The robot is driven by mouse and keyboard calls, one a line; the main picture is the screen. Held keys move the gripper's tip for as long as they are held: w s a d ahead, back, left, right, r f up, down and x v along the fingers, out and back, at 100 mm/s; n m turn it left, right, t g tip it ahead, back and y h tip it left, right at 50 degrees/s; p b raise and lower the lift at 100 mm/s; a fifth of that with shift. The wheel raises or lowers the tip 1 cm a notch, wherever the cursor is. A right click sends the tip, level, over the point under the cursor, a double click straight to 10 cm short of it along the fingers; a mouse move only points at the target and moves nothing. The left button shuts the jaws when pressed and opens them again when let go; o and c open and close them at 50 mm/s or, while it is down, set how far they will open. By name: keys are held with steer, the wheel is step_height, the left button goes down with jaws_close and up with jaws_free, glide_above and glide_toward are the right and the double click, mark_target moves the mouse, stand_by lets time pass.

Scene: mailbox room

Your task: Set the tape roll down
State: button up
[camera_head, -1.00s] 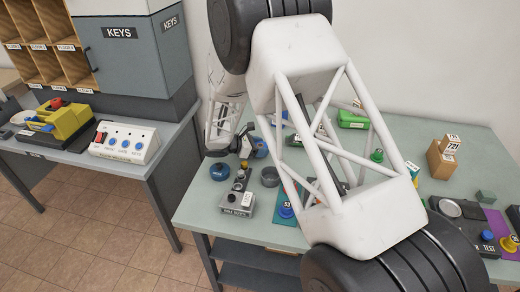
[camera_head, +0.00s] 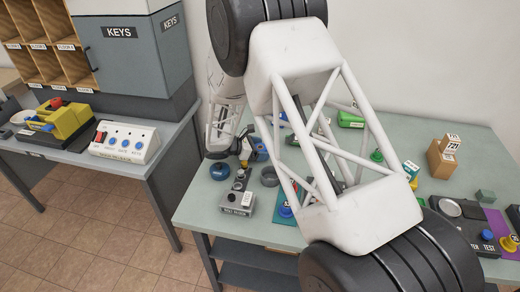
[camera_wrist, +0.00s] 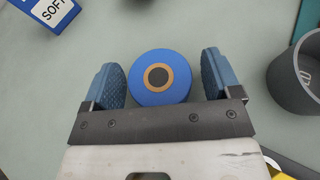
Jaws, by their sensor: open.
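The tape roll (camera_wrist: 160,77) is a blue disc with a tan ring and dark centre. In the wrist view it lies flat between the two blue finger pads of my gripper (camera_wrist: 162,80), with a narrow gap on each side. My gripper is open and not clamping it. The roll appears to be on the pale green table (camera_wrist: 225,25), though its underside is hidden. In the head view my gripper (camera_head: 246,152) is low over the left part of the table, and the roll cannot be told clearly there.
A grey cup (camera_wrist: 300,75) stands close to the right finger. A blue box marked SOFT (camera_wrist: 50,12) lies at the upper left. Boxes (camera_head: 442,158) stand at the right.

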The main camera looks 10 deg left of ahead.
steer(key=shift+r, duration=0.15)
steer(key=v, duration=1.2)
steer(key=shift+r, duration=0.1)
steer(key=shift+d, duration=0.1)
stand_by(0.6)
steer(key=s+d+r+m+g+y, duration=0.1)
steer(key=s+d+r+m+g, duration=0.2)
steer(key=d+r, duration=0.55)
steer(key=s+d+r+m+g+y, duration=0.15)
steer(key=s+d+r+m, duration=0.3)
steer(key=d, duration=0.65)
steer(key=s+d+r+m+g+y, duration=0.2)
steer(key=s+d+r+m, duration=0.15)
steer(key=d+r, duration=0.5)
steer(key=s+d+r+m+y, duration=0.1)
steer(key=s+d+m+y, duration=0.1)
steer(key=s+d+m, duration=0.2)
steer(key=s+d+r+m+t+y, duration=0.1)
steer(key=s+d+m, duration=0.4)
steer(key=s, duration=0.8)
steer(key=s+d+r+m+t+y, duration=0.1)
steer(key=s+d+m+y, duration=0.3)
steer(key=s+d, duration=0.4)
steer(key=shift+s+d+r, duration=0.4)
steer(key=shift+s+r, duration=0.25)
steer(key=shift+s, duration=0.1)
